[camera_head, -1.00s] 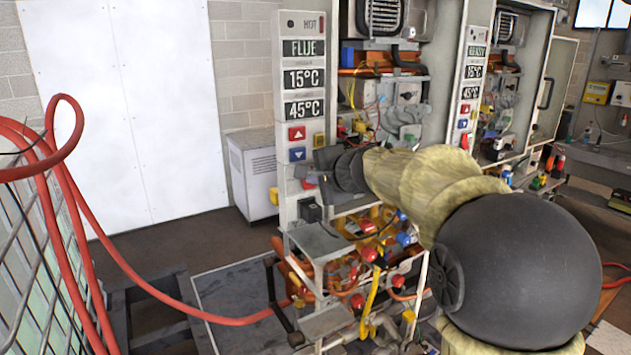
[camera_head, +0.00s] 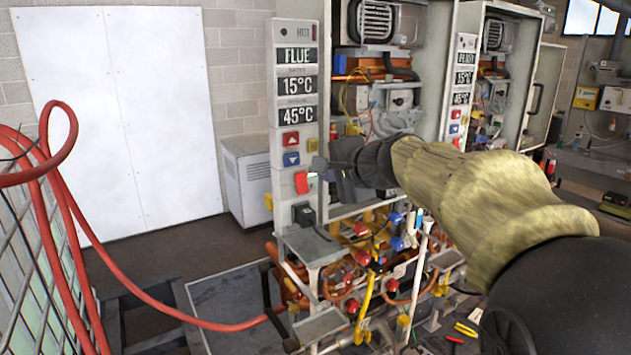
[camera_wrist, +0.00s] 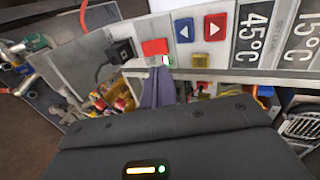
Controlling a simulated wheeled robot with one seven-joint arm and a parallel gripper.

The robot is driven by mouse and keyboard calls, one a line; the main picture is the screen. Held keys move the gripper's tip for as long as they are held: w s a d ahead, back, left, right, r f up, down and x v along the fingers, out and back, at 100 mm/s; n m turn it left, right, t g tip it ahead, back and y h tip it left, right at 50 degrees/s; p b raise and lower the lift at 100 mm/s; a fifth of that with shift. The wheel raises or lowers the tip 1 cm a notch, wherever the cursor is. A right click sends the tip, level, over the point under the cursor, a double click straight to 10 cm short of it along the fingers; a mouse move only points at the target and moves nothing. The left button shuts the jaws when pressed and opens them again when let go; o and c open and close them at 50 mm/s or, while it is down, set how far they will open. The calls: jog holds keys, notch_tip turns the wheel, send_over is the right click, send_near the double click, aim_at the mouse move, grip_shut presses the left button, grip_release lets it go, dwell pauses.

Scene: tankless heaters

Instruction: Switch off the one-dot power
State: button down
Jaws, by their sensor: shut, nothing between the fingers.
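A red rocker switch (camera_head: 301,182) sits low on the white control panel (camera_head: 283,215) of the nearer heater, below the red up button (camera_head: 291,141) and blue down button (camera_head: 291,159). It also shows in the wrist view (camera_wrist: 155,47). My gripper (camera_head: 319,166) is shut and empty, just right of the switch in the head view. In the wrist view, its narrow grey-purple fingers (camera_wrist: 157,86) end just below the switch, close to it; I cannot tell whether they touch. A small green-white spot shows at the switch's edge. No dot marking is readable.
A second heater panel (camera_head: 461,92) stands to the right. A black plug (camera_head: 303,213) sits below the switch. Pipes and valves crowd the frame below. A red hose (camera_head: 150,292) crosses at left. Floor is open before the white wall panels (camera_head: 115,110).

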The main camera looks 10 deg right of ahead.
jog(key=v, duration=0.4)
jog(key=shift+r+b, duration=0.3)
jog(key=shift+r, duration=0.1)
